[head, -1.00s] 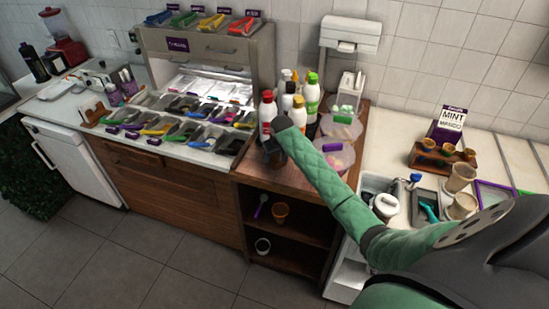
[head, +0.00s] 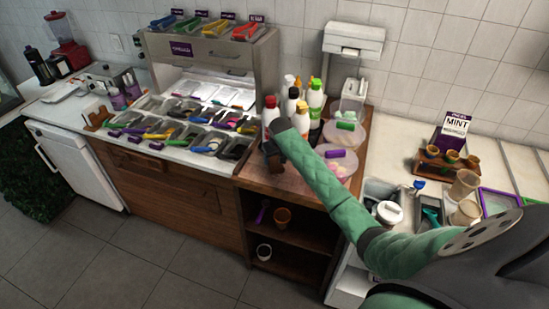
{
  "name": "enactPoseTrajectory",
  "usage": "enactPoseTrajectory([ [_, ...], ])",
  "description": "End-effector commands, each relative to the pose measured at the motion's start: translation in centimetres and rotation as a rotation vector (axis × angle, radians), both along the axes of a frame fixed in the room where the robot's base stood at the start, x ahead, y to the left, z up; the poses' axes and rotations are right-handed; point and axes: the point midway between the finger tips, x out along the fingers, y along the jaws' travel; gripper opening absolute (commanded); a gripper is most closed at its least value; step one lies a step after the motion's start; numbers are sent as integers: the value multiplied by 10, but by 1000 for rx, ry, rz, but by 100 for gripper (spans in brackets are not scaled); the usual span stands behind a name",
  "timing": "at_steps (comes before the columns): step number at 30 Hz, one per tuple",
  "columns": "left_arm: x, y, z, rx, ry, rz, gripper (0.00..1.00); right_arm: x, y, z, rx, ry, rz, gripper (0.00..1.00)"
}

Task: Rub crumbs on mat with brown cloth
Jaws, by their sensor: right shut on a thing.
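My right gripper (head: 272,158) points down at the brown counter section, in front of the sauce bottles. It is small and dark, and partly covered by my own right forearm. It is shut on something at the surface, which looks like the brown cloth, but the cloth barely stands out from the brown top. The brown top (head: 252,172) shows bare around the gripper. I cannot make out a separate mat edge or any crumbs. My left gripper is not in view.
Several bottles (head: 314,98) stand close behind the gripper. Clear tubs with a purple (head: 335,154) and a green handle (head: 345,126) stand to the right. The topping trays (head: 185,125) lie to the left. Open shelves (head: 285,240) are below. Cups and the mint sign (head: 455,130) are far right.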

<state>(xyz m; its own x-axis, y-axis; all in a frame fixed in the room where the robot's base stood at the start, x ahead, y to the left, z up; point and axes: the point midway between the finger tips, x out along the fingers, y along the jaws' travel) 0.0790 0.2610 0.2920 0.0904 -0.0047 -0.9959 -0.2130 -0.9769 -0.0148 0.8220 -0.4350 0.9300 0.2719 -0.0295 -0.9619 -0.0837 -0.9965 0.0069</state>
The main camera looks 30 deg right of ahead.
Motion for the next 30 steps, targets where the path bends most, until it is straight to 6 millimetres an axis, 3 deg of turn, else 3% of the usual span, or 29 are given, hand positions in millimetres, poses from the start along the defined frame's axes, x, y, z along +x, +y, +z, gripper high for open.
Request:
enactPoseTrajectory([
  [30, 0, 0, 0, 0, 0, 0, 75, -41, 50, -5, 8, 10, 6, 22],
])
